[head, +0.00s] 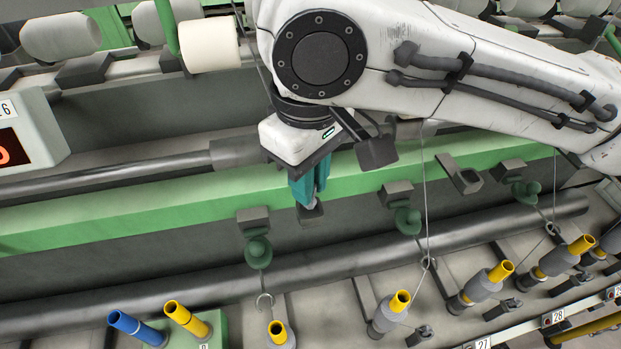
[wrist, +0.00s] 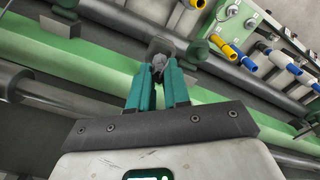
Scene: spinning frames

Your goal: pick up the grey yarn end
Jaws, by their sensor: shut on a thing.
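My gripper (head: 311,200) points down at the green beam, its teal fingers close together. In the wrist view my gripper (wrist: 160,72) is shut on a small grey piece at its fingertips, the grey yarn end (wrist: 159,61). The yarn end is small, and any thread leading from it cannot be made out. In the head view the fingers hide it. A dark grey block (wrist: 165,46) sits right behind the fingertips in the wrist view.
The green beam (head: 120,217) runs across the frame. Green knobs (head: 258,252) hang below it. Yellow tubes (head: 400,301) on grey spindles line the lower right, some with upright threads. A blue tube (head: 137,328) and a yellow tube stand at lower left. White bobbins (head: 209,44) are above.

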